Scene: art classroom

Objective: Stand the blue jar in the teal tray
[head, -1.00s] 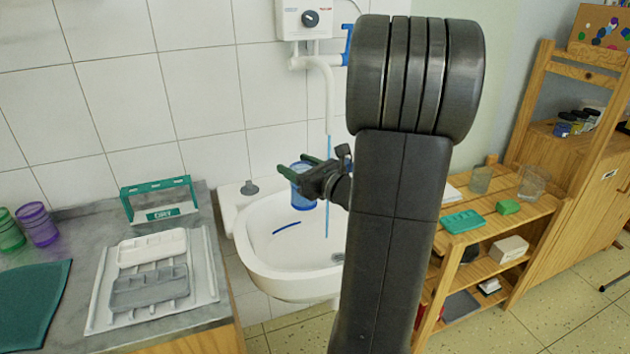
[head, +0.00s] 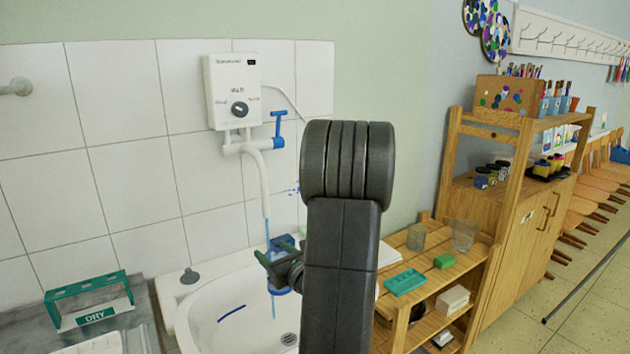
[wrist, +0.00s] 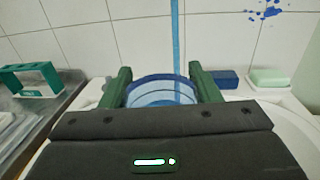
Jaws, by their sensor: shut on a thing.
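The blue jar (wrist: 160,92) is see-through and sits between the two green fingers of my gripper (wrist: 162,85), its open rim showing in the wrist view. In the head view my gripper (head: 277,254) holds the jar (head: 279,290) over the white sink, partly hidden by the gripper. A thin blue stream from the pipe runs down at the jar. A teal stand marked DRY (head: 92,300) is on the counter at left. A flat teal tray with shallow hollows (head: 404,282) lies on the wooden shelf at right. I cannot tell which of these is the task's tray.
The white sink (head: 203,318) has a blue streak inside. The water heater (head: 232,92) and its pipe (head: 262,180) are on the tiled wall. On the shelf, a green block (head: 444,261) and clear glasses (head: 464,236) stand near the flat teal tray. A wooden cabinet (head: 525,245) stands further right.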

